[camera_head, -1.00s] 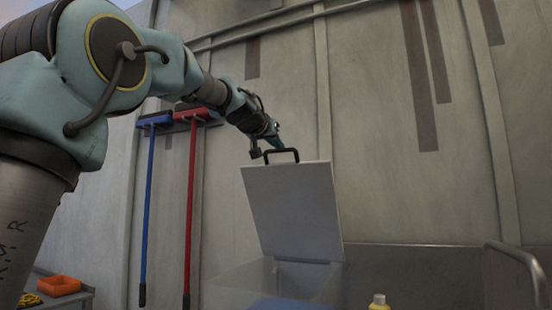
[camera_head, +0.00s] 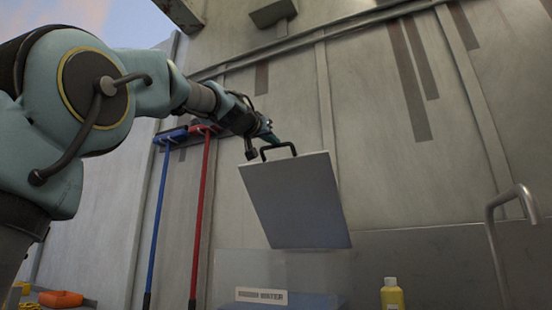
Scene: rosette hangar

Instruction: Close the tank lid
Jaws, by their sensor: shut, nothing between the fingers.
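The tank lid (camera_head: 296,203) is a pale grey square panel standing raised and tilted above the clear tank (camera_head: 235,268). A black handle (camera_head: 279,148) is on its upper edge. The tank is see-through, with a white label (camera_head: 262,296) on its front and something blue low inside. My gripper (camera_head: 272,139) is at the lid's top edge, close behind or beside the handle. It is small here and shut with nothing held. I cannot tell whether it touches the lid.
A yellow bottle (camera_head: 393,296) stands right of the tank, near a bent metal rail (camera_head: 505,215). A blue broom (camera_head: 160,210) and a red broom (camera_head: 201,210) hang on the wall at left. An orange bin (camera_head: 61,299) sits at lower left.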

